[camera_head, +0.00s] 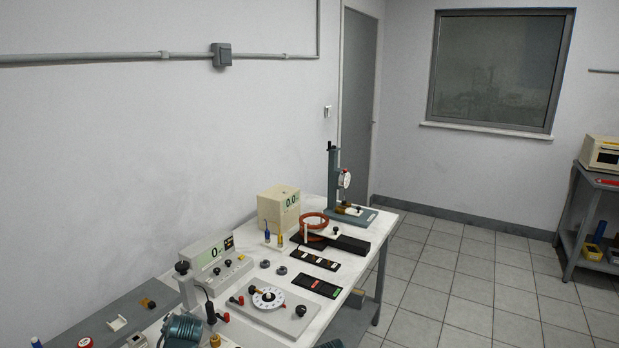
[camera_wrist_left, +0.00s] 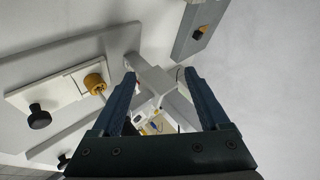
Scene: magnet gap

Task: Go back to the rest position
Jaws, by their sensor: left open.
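My left gripper (camera_wrist_left: 160,102) shows in the left wrist view with its two dark blue fingers spread apart and nothing between them. Behind the fingers are a pale grey post and part of the bench equipment. A brass knob (camera_wrist_left: 94,82) and a black knob (camera_wrist_left: 39,117) on a white plate lie to the left of the fingers, apart from them. In the head view I cannot make out either gripper for certain. My right gripper is not in view.
The white bench (camera_head: 382,228) carries a meter box (camera_head: 215,262), a dial plate (camera_head: 285,318), a beige box (camera_head: 278,208), a copper-coloured coil (camera_head: 313,222) and a tall gauge stand (camera_head: 332,180). The tiled floor (camera_head: 450,280) to the right is clear. A grey shelf (camera_head: 582,215) stands at far right.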

